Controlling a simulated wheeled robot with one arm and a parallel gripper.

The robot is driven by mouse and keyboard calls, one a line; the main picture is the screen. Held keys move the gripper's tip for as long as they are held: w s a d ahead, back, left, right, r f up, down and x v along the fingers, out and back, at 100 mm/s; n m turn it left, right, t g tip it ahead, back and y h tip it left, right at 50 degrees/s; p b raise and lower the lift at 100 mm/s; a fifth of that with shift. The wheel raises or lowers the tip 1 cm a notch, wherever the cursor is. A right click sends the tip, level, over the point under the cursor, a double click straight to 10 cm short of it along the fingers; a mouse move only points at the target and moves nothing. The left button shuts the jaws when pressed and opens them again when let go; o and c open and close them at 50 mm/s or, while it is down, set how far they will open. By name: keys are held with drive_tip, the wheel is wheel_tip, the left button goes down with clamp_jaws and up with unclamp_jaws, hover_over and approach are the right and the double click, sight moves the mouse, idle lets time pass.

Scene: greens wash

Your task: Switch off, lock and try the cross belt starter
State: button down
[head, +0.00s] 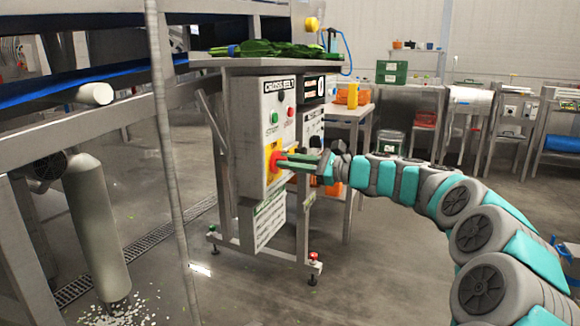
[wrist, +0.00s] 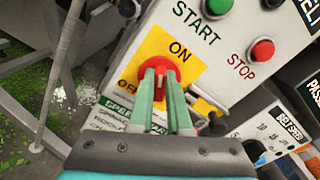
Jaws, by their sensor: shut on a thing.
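The cross belt starter is a grey box (head: 249,130) with a label reading CROSS BELT, or close to it, in the head view. Its red rotary handle (wrist: 152,76) sits on a yellow plate (wrist: 158,46) marked ON at the top and OFF at the lower left. My gripper (wrist: 162,72) is shut on the red handle; its green fingers hide part of it, so I cannot tell which mark it points to. The green START button (wrist: 219,7) and red STOP button (wrist: 262,50) are above and right of the plate. I make out no padlock.
A second panel with a dial, labelled BELT SPEED (wrist: 290,127), is right of the starter. A paper sign (head: 270,218) hangs below the box. Greens (head: 265,48) lie on top. A thin post (head: 165,140) stands left; floor is clear in front.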

drive_tip(key=n+b, duration=0.5)
drive_tip(key=n, duration=0.2)
drive_tip(key=f+n+b, duration=0.1)
drive_tip(key=n+b, duration=0.2)
drive_tip(key=n, duration=0.1)
drive_tip(key=shift+s+a+b, duration=0.1)
drive_tip(key=shift+s+b, duration=0.15)
drive_tip(key=shift+b, duration=0.1)
drive_tip(key=shift+n, duration=0.4)
drive_tip(key=c, duration=0.9)
unclamp_jaws()
drive_tip(key=shift+o, duration=0.2)
drive_tip(key=v, duration=0.8)
drive_tip(key=shift+p, duration=0.3)
